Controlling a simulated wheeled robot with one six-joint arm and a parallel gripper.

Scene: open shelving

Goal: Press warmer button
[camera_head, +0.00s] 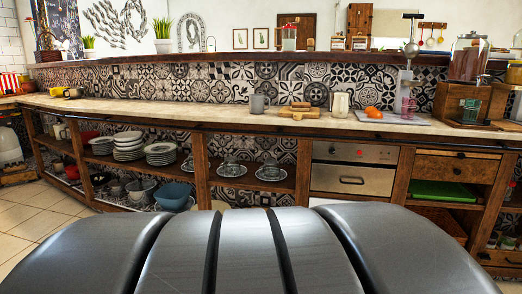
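The warmer (352,180) is a steel unit with a drawer front and a dark handle, set in the wooden counter right of centre. Its upper panel carries a small red button or light (360,152) and small dark marks that are too small to make out. The drawer front looks shut. My gripper is not in this view. A large dark grey ribbed shape, which seems to be part of my own body, fills the bottom of the picture and stands apart from the warmer.
The long counter (222,111) holds a grey mug (259,105), a cutting board (298,113) and oranges (373,112). Open shelves hold stacked plates (129,145) and cups on saucers (231,169). A wooden drawer (456,168) lies right of the warmer. Tiled floor (35,214) is clear at left.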

